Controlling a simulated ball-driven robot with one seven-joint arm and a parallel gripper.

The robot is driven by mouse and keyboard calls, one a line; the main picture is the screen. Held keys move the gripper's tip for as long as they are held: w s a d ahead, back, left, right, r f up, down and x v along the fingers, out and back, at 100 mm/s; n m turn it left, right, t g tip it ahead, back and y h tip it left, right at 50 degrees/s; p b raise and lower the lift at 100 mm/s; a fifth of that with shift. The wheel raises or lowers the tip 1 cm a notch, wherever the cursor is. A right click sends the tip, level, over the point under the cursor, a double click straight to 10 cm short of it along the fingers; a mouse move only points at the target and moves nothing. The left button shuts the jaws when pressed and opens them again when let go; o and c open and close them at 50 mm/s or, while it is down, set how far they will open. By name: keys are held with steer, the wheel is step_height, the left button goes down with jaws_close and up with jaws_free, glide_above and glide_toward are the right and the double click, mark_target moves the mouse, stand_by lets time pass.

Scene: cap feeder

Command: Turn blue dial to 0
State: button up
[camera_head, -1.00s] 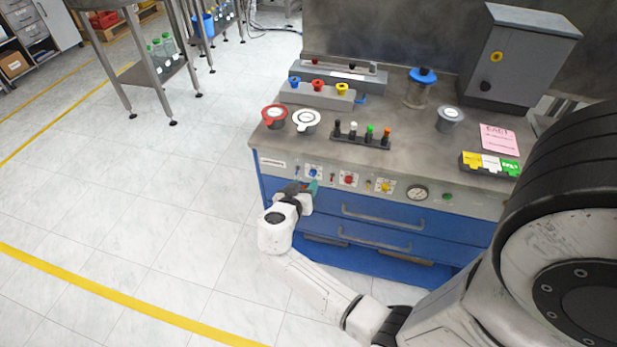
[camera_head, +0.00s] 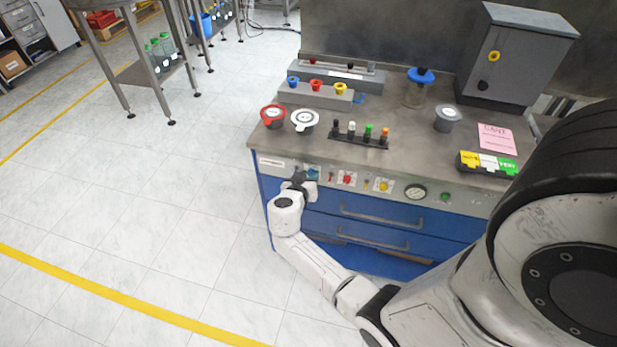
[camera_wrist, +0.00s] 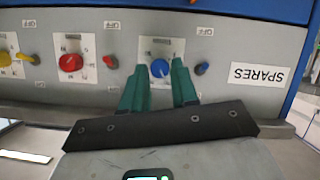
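The blue dial (camera_wrist: 159,68) sits on a white plate on the grey front panel, upside down in the wrist view. My gripper (camera_wrist: 161,74) has two green fingers, open, with one on each side of the dial. A gap shows between the dial and each finger, so I see no grip. How deep the fingertips reach around it I cannot tell. The plate's scale marks are too small or covered to read. In the head view my gripper (camera_head: 308,179) is at the panel's left part and mostly hides the dial.
A small blue switch (camera_wrist: 202,69) is close beside the right finger in the wrist view. A red dial (camera_wrist: 70,63) and a yellow dial (camera_wrist: 5,59) lie left. Blue drawers with a handle (camera_head: 394,217) are below the panel. The worktop above holds cups and caps.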

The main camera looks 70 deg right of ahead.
jaws_close()
steer(key=shift+f+b, duration=0.1)
steer(key=shift+b, duration=0.2)
steer(key=n+g+h+b, duration=0.1)
steer(key=n+g+b, duration=0.1)
steer(key=n+b, duration=0.2)
steer(key=f+n+g+h+b, duration=0.1)
steer(key=n+g+h+b, duration=0.1)
steer(key=n+b, duration=0.2)
steer(key=w+n+g+h+b, duration=0.1)
steer(key=n+h+b, duration=0.1)
steer(key=n+b, duration=0.3)
steer(key=shift+a+f+n+g, duration=0.1)
steer(key=shift+f+n+g, duration=0.1)
steer(key=shift+n, duration=0.7)
steer(key=shift+f+n+g, duration=0.1)
steer(key=shift+n+g, duration=0.1)
steer(key=shift+n, duration=0.7)
steer(key=shift+r, duration=0.1)
steer(key=shift+o, duration=2.1)
jaws_free()
